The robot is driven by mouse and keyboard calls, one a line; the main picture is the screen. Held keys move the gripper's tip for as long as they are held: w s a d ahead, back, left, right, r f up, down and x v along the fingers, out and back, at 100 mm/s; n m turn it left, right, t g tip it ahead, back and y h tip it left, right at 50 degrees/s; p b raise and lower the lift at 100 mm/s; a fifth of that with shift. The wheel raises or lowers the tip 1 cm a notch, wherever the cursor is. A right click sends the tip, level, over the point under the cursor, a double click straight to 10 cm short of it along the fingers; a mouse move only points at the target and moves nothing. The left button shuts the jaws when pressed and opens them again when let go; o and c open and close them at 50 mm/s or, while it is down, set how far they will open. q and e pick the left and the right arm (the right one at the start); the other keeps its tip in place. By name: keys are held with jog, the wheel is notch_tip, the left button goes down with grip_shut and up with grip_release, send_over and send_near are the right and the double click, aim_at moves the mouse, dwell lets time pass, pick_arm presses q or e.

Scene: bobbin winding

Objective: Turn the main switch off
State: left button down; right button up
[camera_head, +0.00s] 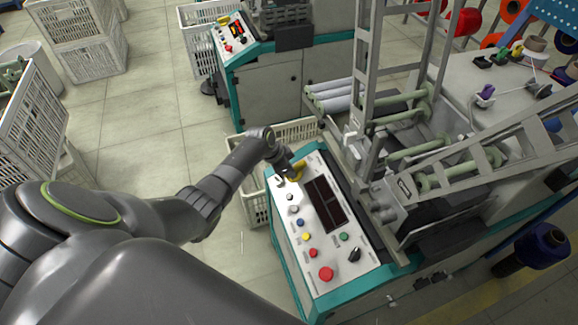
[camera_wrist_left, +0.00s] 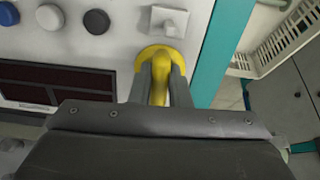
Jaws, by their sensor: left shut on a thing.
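The main switch, a yellow rotary handle on a yellow round base (camera_wrist_left: 160,54), sits at the far end of a white control panel (camera_head: 281,217). It also shows as a small yellow patch in the head view (camera_head: 299,166), partly covered by my gripper. My left gripper (camera_wrist_left: 161,80) is shut on the yellow handle, one finger on each side. In the head view my left gripper (camera_head: 287,172) reaches down onto the panel's far end. The palm hides the near part of the handle in the wrist view. My right gripper is not in view.
The panel also carries a dark display (camera_head: 326,204), a red button (camera_head: 326,274), a black knob (camera_head: 354,254) and several smaller buttons. A metal frame with rollers (camera_head: 410,150) stands close on the right. Floor is open at left.

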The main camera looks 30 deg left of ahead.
pick_arm(q)
jog(key=n+p, duration=0.1)
jog(key=n, duration=0.2)
jog(key=shift+r, duration=0.1)
jog(key=shift+n+p, duration=0.5)
jog(key=shift+n, duration=0.6)
jog(key=c, duration=1.4)
grip_release()
jog(key=shift+o, duration=0.2)
jog(key=shift+s+a+r+p, duration=0.1)
jog(key=shift+s+r+p, duration=0.05)
jog(key=shift+r+p, duration=0.2)
jog(key=p+v, duration=0.1)
jog(key=v, duration=1.5)
jog(key=shift+r, duration=0.25)
